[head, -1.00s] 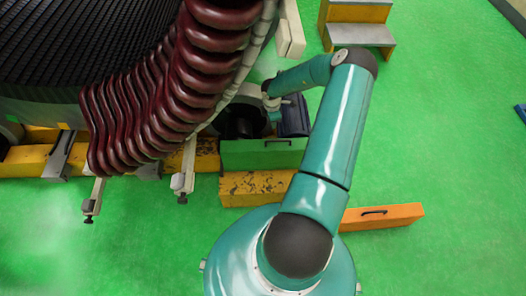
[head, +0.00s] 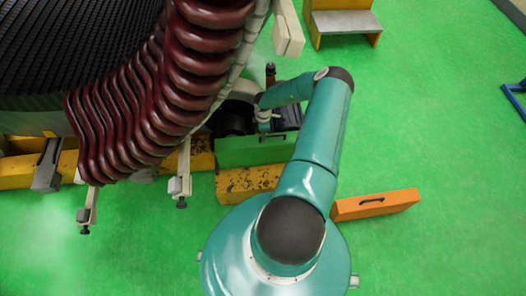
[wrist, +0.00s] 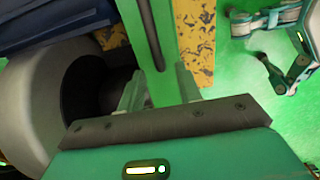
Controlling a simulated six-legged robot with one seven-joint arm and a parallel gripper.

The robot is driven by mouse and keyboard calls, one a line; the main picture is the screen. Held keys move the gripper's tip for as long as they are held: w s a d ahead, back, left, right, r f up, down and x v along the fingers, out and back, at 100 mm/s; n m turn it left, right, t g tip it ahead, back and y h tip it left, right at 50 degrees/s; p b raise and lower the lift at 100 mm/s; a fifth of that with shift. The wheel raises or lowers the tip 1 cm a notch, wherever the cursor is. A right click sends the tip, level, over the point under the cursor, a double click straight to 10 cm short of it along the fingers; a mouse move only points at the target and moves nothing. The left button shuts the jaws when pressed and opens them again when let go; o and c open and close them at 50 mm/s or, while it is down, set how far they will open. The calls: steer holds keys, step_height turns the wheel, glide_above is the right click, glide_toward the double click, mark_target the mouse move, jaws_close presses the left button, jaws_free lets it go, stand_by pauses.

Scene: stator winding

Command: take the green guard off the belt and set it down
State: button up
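The green guard (head: 240,152) stands upright in front of the dark pulley and belt area, behind the worn yellow beam. A small dark handle (head: 275,137) shows near its top right. My gripper (head: 264,127) is over the guard's top edge, just left of the handle in the head view. In the wrist view, the two pale fingers of my gripper (wrist: 158,88) are apart, with the green guard (wrist: 142,35) running up between them. I cannot see any finger closed on it. The belt itself is mostly hidden.
Large dark red coils (head: 170,100) rise close left of my arm. A blue motor (head: 292,118) sits behind the guard. An orange piece with a handle (head: 378,207) lies on the floor at right. A yellow and grey step (head: 345,22) stands behind.

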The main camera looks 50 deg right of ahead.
glide_above(262, 148)
steer(key=w+d, duration=0.2)
steer(key=d, duration=0.1)
step_height(262, 148, down, 5)
steer(key=shift+a+r, duration=0.1)
jaws_close()
